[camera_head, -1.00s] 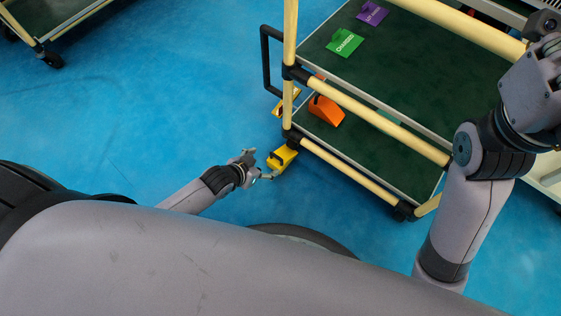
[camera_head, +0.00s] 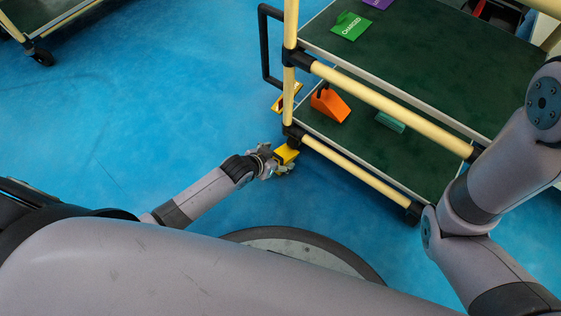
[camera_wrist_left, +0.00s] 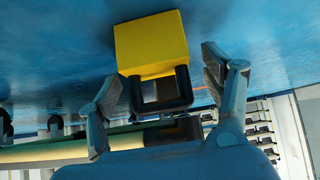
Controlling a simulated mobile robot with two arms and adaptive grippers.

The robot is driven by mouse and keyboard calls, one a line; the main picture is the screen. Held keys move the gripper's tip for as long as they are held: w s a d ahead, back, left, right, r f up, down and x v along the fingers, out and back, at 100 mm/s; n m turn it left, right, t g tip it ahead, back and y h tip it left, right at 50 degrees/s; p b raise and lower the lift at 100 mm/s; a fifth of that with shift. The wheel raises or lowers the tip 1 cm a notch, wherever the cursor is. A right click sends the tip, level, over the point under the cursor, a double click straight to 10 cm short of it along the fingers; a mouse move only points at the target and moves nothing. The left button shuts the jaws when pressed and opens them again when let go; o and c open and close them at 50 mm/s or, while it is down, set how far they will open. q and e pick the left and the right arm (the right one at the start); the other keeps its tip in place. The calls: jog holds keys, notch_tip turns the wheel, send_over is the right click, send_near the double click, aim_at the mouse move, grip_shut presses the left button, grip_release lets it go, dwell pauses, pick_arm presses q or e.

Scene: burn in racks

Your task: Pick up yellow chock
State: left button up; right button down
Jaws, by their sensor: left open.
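A yellow chock (camera_head: 286,154) sits on the blue floor by the near left corner of the rack, in the head view. My left gripper (camera_head: 276,163) is at the chock, its fingers close to it. In the left wrist view the yellow chock (camera_wrist_left: 151,45) has a black bracket-like part (camera_wrist_left: 161,90) on its near side. The open fingers of my left gripper (camera_wrist_left: 160,85) stand to either side of that black part, with gaps on both sides. My right arm shows at the right of the head view, but its gripper is out of view.
The rack (camera_head: 364,95) has pale yellow rails and green shelves. An orange chock (camera_head: 331,105) lies on its lower shelf; a green sign (camera_head: 350,26) lies on the upper one. Another yellow piece (camera_head: 288,99) is by the rack's left side.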

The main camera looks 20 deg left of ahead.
aim_at(283, 153)
pick_arm(q)
jog(key=shift+b+x, duration=0.8)
jog(key=shift+x, duration=0.55)
jog(key=shift+c, duration=0.4)
jog(key=c, duration=1.3)
jog(key=shift+c, duration=0.5)
jog(key=shift+s, duration=0.1)
